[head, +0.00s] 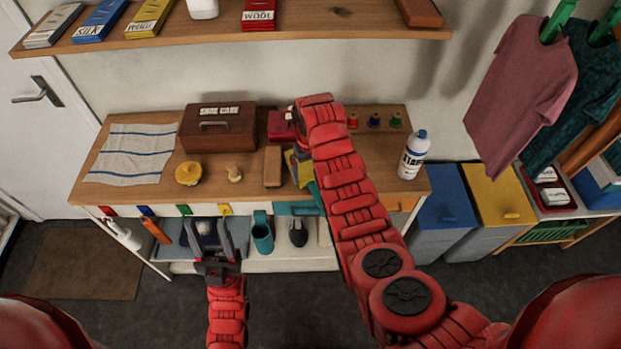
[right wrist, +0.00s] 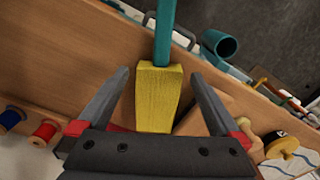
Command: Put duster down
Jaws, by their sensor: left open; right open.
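The duster has a yellow head (head: 297,171) and a teal handle. In the head view it lies near the table's front edge, partly hidden by my right arm. In the right wrist view the yellow block (right wrist: 158,98) sits between the fingers of my right gripper (right wrist: 160,78), with the teal handle (right wrist: 164,32) running away from it. The right fingers are open, with a gap on each side of the block. My left gripper (head: 208,222) is open and empty in front of the table's lower shelf.

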